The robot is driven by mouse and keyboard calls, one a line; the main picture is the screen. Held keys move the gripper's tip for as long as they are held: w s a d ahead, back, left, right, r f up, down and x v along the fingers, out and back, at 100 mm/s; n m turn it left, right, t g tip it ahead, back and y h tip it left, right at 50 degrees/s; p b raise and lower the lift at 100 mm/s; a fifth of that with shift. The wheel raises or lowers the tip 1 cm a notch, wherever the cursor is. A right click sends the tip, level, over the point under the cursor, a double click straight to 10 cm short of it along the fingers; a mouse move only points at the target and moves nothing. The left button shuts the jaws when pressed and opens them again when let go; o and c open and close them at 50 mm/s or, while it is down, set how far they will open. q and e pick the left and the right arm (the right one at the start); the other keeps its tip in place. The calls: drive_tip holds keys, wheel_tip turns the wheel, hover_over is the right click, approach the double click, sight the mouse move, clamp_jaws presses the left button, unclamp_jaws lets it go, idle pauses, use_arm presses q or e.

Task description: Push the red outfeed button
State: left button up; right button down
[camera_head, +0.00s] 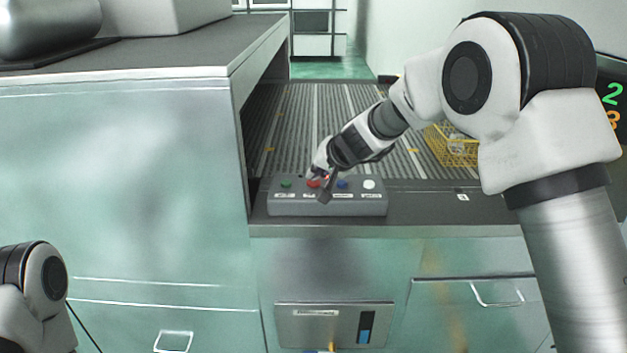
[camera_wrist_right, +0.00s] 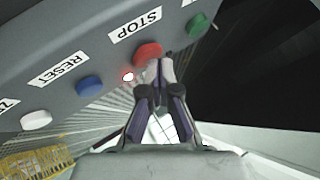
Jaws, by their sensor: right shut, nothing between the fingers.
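The red button (camera_head: 313,183) sits on a grey control box (camera_head: 280,207) between a green button (camera_head: 286,184) and a blue button (camera_head: 342,184). In the right wrist view the red button (camera_wrist_right: 148,52) is beside a STOP label. My right gripper (camera_head: 322,186) is shut and empty, with its fingertips at the red button. In the right wrist view the fingertips (camera_wrist_right: 160,66) overlap the button's edge; I cannot tell whether they touch it. My left gripper is out of view; only part of my left arm shows.
A white button (camera_head: 369,184) is at the box's right end. Behind the box is a ribbed conveyor (camera_head: 300,125) with a yellow wire basket (camera_head: 455,148). A higher grey-topped cabinet (camera_head: 150,60) stands at left. Drawer handles show below the counter.

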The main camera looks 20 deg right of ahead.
sight(316, 182)
drive_tip(key=shift+r+p, duration=0.45)
drive_tip(key=shift+r, duration=0.3)
drive_tip(key=shift+r, duration=0.1)
wheel_tip(316, 182, up, 5)
drive_tip(key=p, duration=0.4)
